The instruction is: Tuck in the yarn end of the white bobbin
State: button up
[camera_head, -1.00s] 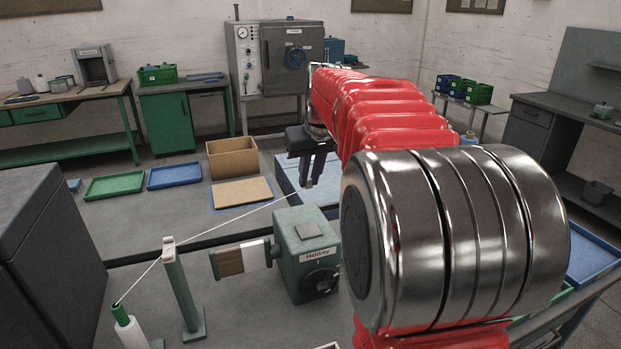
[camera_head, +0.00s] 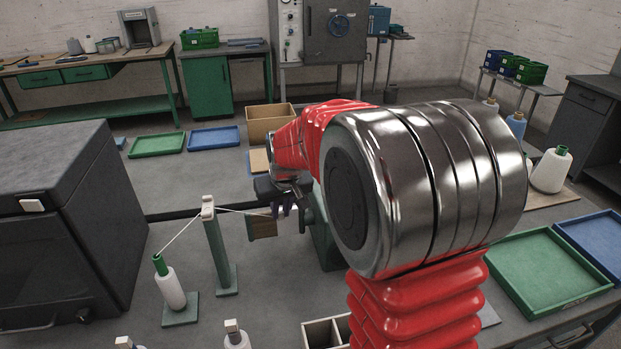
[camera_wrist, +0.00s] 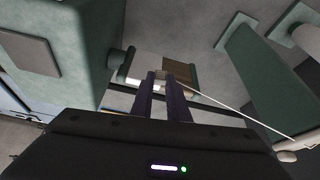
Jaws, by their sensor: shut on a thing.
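A white bobbin (camera_head: 170,288) with a green top stands upright on a small green base at the left. White yarn (camera_head: 182,234) runs from its top over the head of a green guide post (camera_head: 218,255), then right to my gripper (camera_head: 284,211). My gripper is shut on the yarn end, low beside the winder's brown tube (camera_head: 262,228). In the wrist view the dark fingers (camera_wrist: 160,76) meet just before the tube (camera_wrist: 180,70), and the yarn (camera_wrist: 235,112) stretches right from them. I cannot tell whether the fingers touch the tube. My arm hides most of the green winder (camera_head: 328,245).
A dark grey cabinet (camera_head: 65,215) stands at the left. A divided box (camera_head: 322,334) and more white bobbins (camera_head: 236,338) are at the front edge. A green tray (camera_head: 545,270) and another bobbin (camera_head: 552,170) lie right.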

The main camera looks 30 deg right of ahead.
jog(key=s+a+f+n, duration=0.1)
jog(key=s+a+f, duration=0.1)
jog(key=a+f, duration=0.6)
jog(key=shift+a+f, duration=0.2)
jog(key=shift+a, duration=0.45)
